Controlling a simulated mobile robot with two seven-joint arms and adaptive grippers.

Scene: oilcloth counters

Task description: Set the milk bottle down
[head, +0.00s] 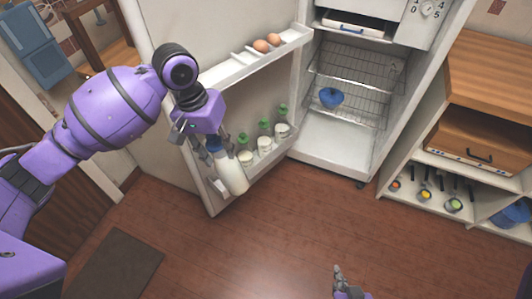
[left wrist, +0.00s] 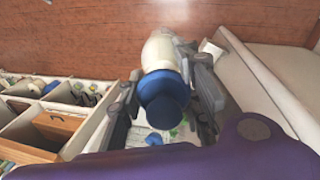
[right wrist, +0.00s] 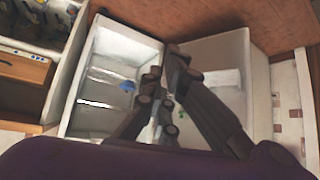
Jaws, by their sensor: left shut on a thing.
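The milk bottle (head: 233,173) is white with a blue cap (head: 214,145). My left gripper (head: 205,147) is shut on it near the cap. In the head view the bottle leans and overlaps the front of the lower shelf (head: 214,204) of the open fridge door. I cannot tell whether its base touches the shelf. In the left wrist view the bottle (left wrist: 160,52) sits between the fingers, cap towards the camera. My right gripper (head: 339,273) is empty and low over the floor; in the right wrist view its fingers (right wrist: 164,70) look closed together.
Several green-capped bottles (head: 264,142) stand further along the same door shelf. Eggs (head: 267,42) lie on the upper door shelf. A blue bowl (head: 331,97) sits on a wire rack in the fridge. A wooden drawer cabinet (head: 480,145) stands at the right. The floor in front is clear.

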